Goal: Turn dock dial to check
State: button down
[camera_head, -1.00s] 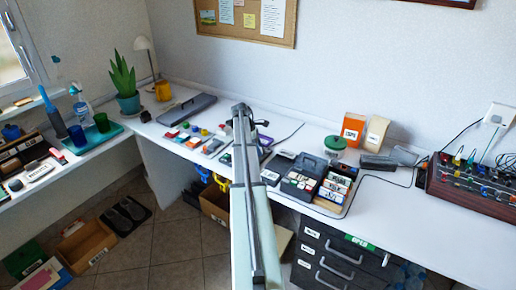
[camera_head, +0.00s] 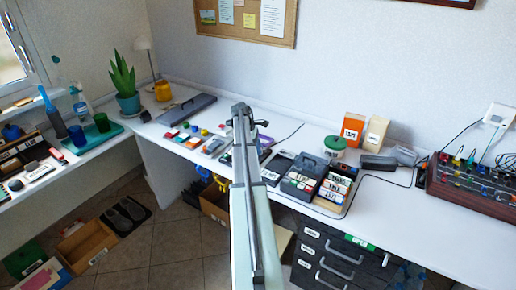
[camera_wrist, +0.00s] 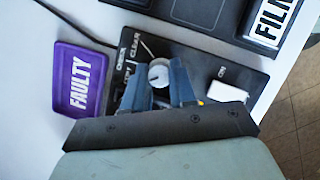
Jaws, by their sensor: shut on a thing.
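My gripper (camera_wrist: 159,82) is shut on the dial, with one blue-grey finger on each side. A short light line runs up-left of the knob towards the CHECK and CLEAR labels. The fingers hide part of the dial and the COPY label, so I cannot tell its exact setting. In the head view my arm hides the dial.
A purple FAULTY tray (camera_wrist: 83,78) lies left of the dock. A dark holder with a FILM label (camera_wrist: 268,22) stands beyond it. A disc box (camera_head: 303,174) and labelled cases (camera_head: 335,186) are on the desk to the right. A cable runs on the desk at the far left.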

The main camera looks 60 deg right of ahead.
jog(key=m, duration=0.2)
jog(key=m+y, duration=0.1)
jog(key=m, duration=0.1)
jog(key=shift+w+d+m+g+y, duration=0.1)
jog(key=shift+d+m+g+y, duration=0.1)
jog(key=shift+m+g+y, duration=0.1)
jog(key=shift+m+y, duration=0.7)
jog(key=shift+m, duration=1.1)
jog(key=c, duration=0.9)
grip_release()
jog(key=v, duration=1.3)
jog(key=shift+d+r, duration=0.15)
jog(key=shift+r, duration=0.3)
